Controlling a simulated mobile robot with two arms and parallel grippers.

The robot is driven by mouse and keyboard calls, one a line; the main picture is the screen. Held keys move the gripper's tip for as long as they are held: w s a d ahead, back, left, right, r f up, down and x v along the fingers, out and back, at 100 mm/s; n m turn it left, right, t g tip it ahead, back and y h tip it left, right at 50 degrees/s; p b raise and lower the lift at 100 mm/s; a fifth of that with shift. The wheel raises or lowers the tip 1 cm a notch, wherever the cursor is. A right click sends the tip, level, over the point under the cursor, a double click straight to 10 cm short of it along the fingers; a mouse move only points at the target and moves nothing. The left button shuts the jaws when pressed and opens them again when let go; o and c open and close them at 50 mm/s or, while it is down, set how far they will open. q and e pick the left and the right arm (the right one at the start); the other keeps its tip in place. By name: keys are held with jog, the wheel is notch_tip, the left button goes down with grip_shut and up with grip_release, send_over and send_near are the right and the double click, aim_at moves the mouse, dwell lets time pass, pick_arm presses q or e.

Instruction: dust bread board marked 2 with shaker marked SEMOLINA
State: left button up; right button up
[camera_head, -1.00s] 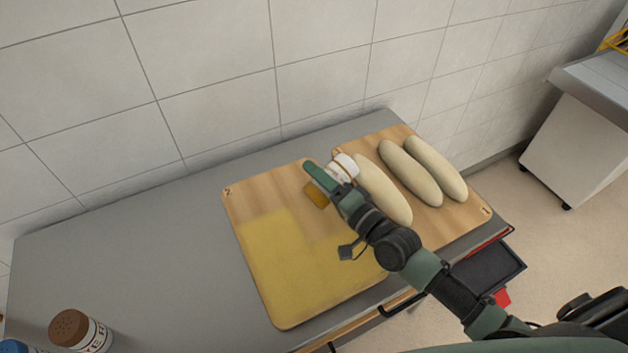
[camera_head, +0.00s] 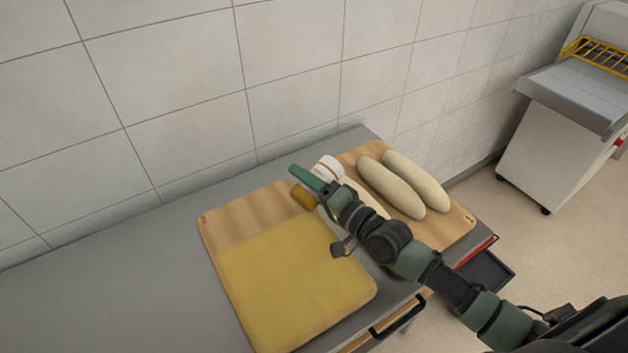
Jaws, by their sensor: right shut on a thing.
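The bread board marked 2 (camera_head: 240,222) lies on the grey counter. Yellow semolina (camera_head: 290,280) covers most of it, while a strip of bare wood shows along its far edge. My right gripper (camera_head: 312,182) is shut on a shaker (camera_head: 327,168) with a white body and a yellow-brown cap (camera_head: 303,196). The shaker is tipped on its side above the board's far right corner, cap toward the board. Its label is hidden. My left gripper is not in view.
A second board (camera_head: 455,225) to the right carries pale dough loaves (camera_head: 392,187), one partly behind my arm. The tiled wall (camera_head: 180,100) rises behind the counter (camera_head: 90,300). A drawer handle (camera_head: 398,316) juts from the front. A wheeled unit (camera_head: 560,140) stands at the right.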

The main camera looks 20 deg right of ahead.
jog(key=w+a+p, duration=0.1)
jog(key=w+a, duration=0.2)
jog(key=a, duration=0.6)
jog(key=w+a+p, duration=0.1)
jog(key=w+a, duration=0.1)
jog(key=a, duration=0.8)
jog(key=w+d+b, duration=0.3)
jog(key=d+b, duration=0.3)
jog(key=d, duration=0.4)
jog(key=w+d+b, duration=0.3)
jog(key=d+b, duration=0.2)
jog(key=d, duration=0.5)
jog(key=s+a+r+m+p, duration=0.1)
jog(key=r+m+p, duration=0.3)
jog(key=m+p, duration=0.6)
jog(key=a+r+m+p, duration=0.3)
jog(key=r+m+p, duration=0.1)
jog(key=m+p, duration=0.7)
jog(key=shift+s+a+m, duration=0.15)
jog(key=shift+s+m, duration=0.15)
jog(key=shift+s, duration=0.05)
